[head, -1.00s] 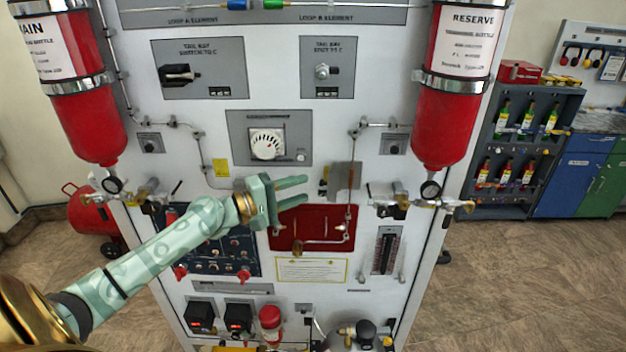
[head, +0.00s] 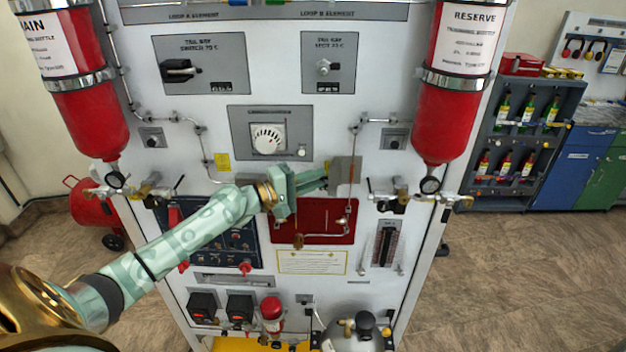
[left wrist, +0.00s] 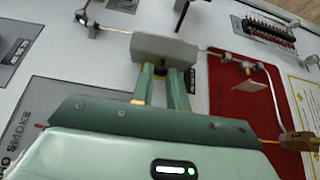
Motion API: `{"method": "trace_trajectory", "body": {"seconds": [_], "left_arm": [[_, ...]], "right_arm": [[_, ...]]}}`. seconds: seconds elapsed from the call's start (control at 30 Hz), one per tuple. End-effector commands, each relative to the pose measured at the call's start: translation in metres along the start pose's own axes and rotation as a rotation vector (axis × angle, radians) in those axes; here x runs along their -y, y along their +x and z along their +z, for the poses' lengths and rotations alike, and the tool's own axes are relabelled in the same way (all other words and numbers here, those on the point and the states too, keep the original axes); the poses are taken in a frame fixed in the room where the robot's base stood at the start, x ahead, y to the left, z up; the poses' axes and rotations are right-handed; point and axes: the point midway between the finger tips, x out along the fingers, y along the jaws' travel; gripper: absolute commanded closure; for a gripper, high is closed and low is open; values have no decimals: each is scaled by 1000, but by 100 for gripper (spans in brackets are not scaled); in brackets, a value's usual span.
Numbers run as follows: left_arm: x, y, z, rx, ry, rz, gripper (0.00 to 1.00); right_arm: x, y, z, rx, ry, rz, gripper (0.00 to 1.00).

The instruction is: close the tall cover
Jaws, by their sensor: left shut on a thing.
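The grey cover (head: 346,172), which I take for the tall cover, stands out from the panel above the red plate in the head view. In the left wrist view the grey cover (left wrist: 165,48) lies straight ahead of the fingers. My left gripper (head: 322,178) reaches it from the left, its fingers close together. In the left wrist view the left gripper (left wrist: 163,72) has its tips at the cover's near edge, shut on a small part there. The tips partly hide what is held. My right gripper is not in view.
The red plate (head: 330,212) with thin piping is just below. A dial (head: 268,138) sits above left, and a red RESERVE bottle (head: 448,120) hangs at the right. Piping and valves (head: 388,196) stick out right of the cover.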

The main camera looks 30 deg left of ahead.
Motion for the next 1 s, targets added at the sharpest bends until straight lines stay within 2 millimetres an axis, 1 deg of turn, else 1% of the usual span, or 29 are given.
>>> {"method": "trace_trajectory", "body": {"seconds": [0.17,0.27,0.37,0.5,0.6,0.73,0.83,1.0], "left_arm": [[-2,0,5,-42,-3,-2,100],[-4,0,9,-92,-4,-2,100],[-6,1,14,-160,-5,-2,100],[-8,3,24,-280,-7,-2,100],[-8,6,31,-374,-7,-3,100],[-7,10,40,-499,-11,-3,100],[-5,14,45,-595,-10,-3,100],[-2,21,54,-743,-8,-1,100]], "right_arm": [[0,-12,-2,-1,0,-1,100],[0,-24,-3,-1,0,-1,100],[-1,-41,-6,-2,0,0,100],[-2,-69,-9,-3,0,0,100],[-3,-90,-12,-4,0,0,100],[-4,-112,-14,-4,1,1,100],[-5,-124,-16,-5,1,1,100],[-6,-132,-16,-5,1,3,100]]}}
